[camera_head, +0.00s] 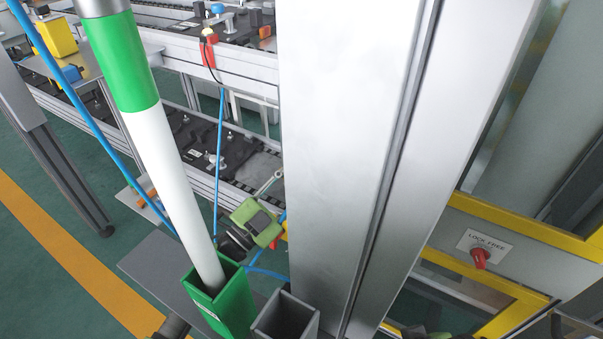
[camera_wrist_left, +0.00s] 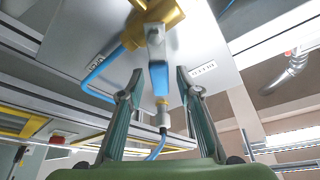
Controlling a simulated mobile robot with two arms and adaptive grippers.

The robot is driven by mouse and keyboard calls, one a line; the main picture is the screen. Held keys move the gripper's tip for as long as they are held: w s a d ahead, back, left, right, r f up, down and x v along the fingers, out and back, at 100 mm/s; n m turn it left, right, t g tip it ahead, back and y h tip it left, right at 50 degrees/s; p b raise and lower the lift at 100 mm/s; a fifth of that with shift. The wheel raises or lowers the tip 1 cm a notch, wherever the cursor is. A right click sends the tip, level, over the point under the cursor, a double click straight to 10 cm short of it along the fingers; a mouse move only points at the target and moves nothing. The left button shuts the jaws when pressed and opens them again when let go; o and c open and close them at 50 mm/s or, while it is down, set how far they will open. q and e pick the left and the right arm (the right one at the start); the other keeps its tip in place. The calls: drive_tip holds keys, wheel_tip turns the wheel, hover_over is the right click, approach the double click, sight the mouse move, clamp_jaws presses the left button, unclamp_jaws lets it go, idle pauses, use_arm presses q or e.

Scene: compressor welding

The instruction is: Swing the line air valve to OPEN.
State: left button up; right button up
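The line air valve shows in the left wrist view, with a yellow body (camera_wrist_left: 158,14) at the top and a blue lever (camera_wrist_left: 160,80) pointing down the picture. My left gripper (camera_wrist_left: 159,88) has its two fingers apart, one on each side of the lever, with visible gaps. No firm contact shows. In the head view my green left gripper (camera_head: 257,221) is beside the tall grey column, which hides what lies beyond it. A small label (camera_wrist_left: 203,68) is right of the lever; its text is too small to read surely. My right gripper is not clearly seen.
A green-and-white pole (camera_head: 160,140) stands in a green holder (camera_head: 229,304), left of the grey column (camera_head: 345,130). A blue hose (camera_wrist_left: 103,68) runs from the valve. A yellow-framed panel with a red knob (camera_head: 480,258) is at the right.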

use_arm(q)
drive_tip(key=v, duration=1.1)
drive_tip(key=shift+s+a, duration=0.1)
